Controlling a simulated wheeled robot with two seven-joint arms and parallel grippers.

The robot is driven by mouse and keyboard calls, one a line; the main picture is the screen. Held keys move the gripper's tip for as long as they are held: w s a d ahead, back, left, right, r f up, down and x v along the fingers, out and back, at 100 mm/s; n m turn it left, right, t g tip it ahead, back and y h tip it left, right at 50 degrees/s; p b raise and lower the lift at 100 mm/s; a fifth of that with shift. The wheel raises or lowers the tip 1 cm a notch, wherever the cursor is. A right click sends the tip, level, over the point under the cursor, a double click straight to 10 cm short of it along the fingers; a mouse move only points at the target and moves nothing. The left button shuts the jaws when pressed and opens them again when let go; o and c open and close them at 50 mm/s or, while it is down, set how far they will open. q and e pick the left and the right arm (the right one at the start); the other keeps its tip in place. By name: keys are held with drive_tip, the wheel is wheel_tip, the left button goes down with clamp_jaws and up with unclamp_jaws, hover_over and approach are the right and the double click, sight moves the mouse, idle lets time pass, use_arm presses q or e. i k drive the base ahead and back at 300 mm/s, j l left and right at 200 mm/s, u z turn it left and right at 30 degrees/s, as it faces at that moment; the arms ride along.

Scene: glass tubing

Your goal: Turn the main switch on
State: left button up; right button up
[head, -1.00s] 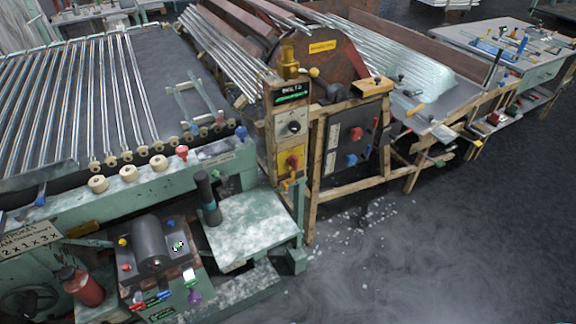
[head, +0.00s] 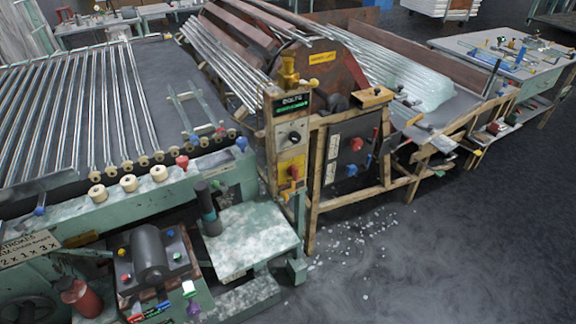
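A narrow upright control post stands at the middle of the head view. It carries a small green-lit display (head: 291,103), a round dial (head: 294,138) on a pale plate, and a yellow plate (head: 286,168) with a red rotary switch (head: 293,172). This red-on-yellow switch looks like the main switch, but I cannot read a label or tell its position. To its right, a dark panel (head: 346,152) in a wooden frame has a red knob (head: 356,144) and a blue knob (head: 351,170). Neither of my grippers is in view.
A green bench with glass tubes (head: 122,90) on rollers fills the left. A small green-white table (head: 250,232) stands before the post, beside a console with a grey cylinder (head: 148,252). Glass bits (head: 372,228) lie on the floor. The dark floor at right is open.

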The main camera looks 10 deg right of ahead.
sight(293, 171)
drive_tip(key=i+l+z, duration=0.25)
drive_tip(key=l+z, duration=0.25)
drive_tip(key=i+l+z, duration=0.25)
drive_tip(key=z, duration=0.25)
